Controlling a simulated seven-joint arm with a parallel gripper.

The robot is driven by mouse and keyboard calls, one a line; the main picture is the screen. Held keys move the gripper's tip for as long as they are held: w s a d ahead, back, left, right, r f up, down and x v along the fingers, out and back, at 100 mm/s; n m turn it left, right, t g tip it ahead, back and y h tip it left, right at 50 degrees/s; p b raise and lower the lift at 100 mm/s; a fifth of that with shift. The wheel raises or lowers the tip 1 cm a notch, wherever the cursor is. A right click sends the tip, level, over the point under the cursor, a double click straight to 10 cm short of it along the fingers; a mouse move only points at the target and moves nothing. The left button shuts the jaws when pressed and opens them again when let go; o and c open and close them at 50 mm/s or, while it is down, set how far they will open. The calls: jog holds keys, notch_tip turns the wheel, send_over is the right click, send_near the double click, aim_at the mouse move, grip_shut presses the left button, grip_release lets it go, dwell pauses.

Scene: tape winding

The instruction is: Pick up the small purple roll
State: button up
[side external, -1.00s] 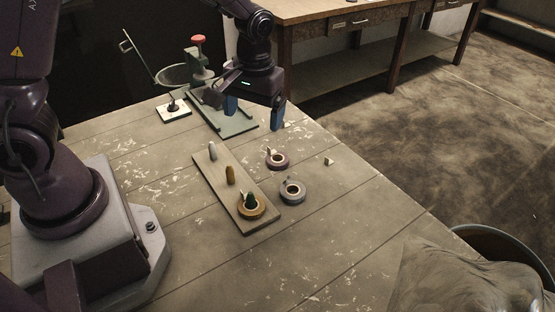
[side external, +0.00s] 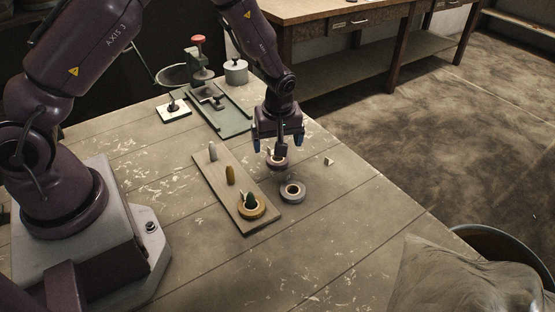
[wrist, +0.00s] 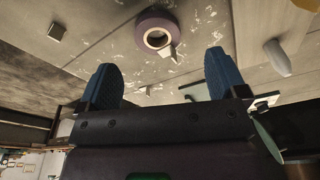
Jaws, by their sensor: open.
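The small purple roll (side external: 276,163) lies flat on the table, right of the peg board, partly hidden behind my gripper in the side view. In the wrist view the purple roll (wrist: 157,34) shows whole, with a pale tape end sticking out, beyond my fingertips. My gripper (side external: 278,143) is above the roll, open and empty, pointing down. Its two blue fingers stand well apart in the wrist view (wrist: 160,75). A grey roll (side external: 292,191) lies on the table just in front of the purple one. A yellow-orange roll (side external: 252,209) sits around the green peg on the board.
The wooden peg board (side external: 222,186) carries a grey peg (side external: 212,151) and a yellow peg (side external: 230,174). A small pale block (side external: 328,162) lies right of the purple roll. A green metal fixture (side external: 233,126) and a grey canister (side external: 236,72) stand behind. The front table is clear.

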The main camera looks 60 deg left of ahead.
aim_at(283, 164)
jog(key=f, duration=0.5)
jog(key=shift+w+a+f, duration=0.35)
jog(key=c, duration=1)
